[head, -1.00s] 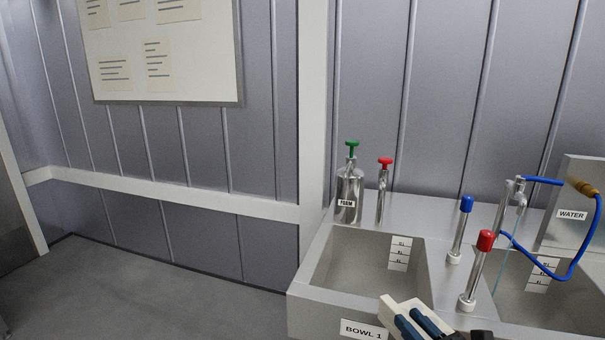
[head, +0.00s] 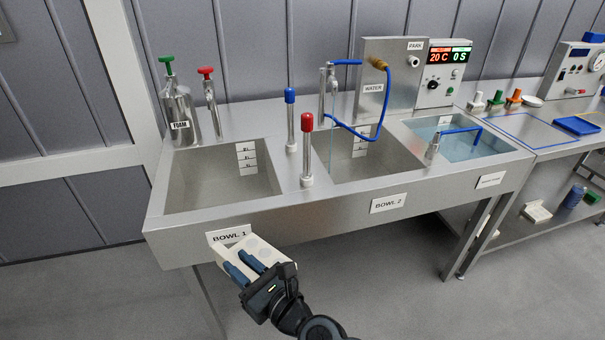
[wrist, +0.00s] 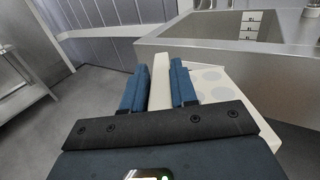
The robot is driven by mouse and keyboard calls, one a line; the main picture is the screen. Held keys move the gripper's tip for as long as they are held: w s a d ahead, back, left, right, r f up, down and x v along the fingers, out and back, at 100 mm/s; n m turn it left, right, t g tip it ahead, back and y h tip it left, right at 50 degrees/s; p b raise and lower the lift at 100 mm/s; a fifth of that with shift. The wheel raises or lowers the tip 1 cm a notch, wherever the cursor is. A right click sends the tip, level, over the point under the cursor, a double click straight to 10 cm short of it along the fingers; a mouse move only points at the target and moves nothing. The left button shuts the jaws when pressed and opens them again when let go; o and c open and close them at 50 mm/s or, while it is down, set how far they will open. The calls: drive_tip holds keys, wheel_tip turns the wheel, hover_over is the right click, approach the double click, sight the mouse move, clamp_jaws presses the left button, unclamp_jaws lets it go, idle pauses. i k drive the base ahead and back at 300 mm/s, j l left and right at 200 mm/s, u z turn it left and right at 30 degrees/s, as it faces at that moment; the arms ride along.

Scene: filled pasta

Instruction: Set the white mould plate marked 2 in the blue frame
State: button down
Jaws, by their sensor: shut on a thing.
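My gripper (head: 256,268) is shut on a white mould plate (head: 238,254), in front of the bowl 1 sink. In the wrist view, the two blue fingers of my gripper (wrist: 160,88) pinch a raised white bar, and the flat part of the plate (wrist: 212,84) with round grey marks lies to the right. No number can be read on it. A thin blue square outline (head: 508,133), which looks like the blue frame, lies on the bench at the far right, well away from my gripper.
The steel sink unit (head: 325,217) with bowl 1, bowl 2 and a water-filled basin stands between my gripper and the right bench. A blue tray (head: 577,125) lies beside the outline. A white piece (head: 536,212) sits on the lower shelf. Floor in front is clear.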

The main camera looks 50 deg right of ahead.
sight(529, 129)
drive_tip(key=k+l+z, duration=0.15)
drive_tip(key=k+z, duration=0.2)
drive_tip(key=k, duration=0.3)
drive_tip(key=l+z, duration=0.2)
drive_tip(key=z, duration=0.25)
drive_tip(key=l+z, duration=0.2)
drive_tip(key=z, duration=0.2)
drive_tip(key=l+z, duration=0.2)
drive_tip(key=z, duration=0.25)
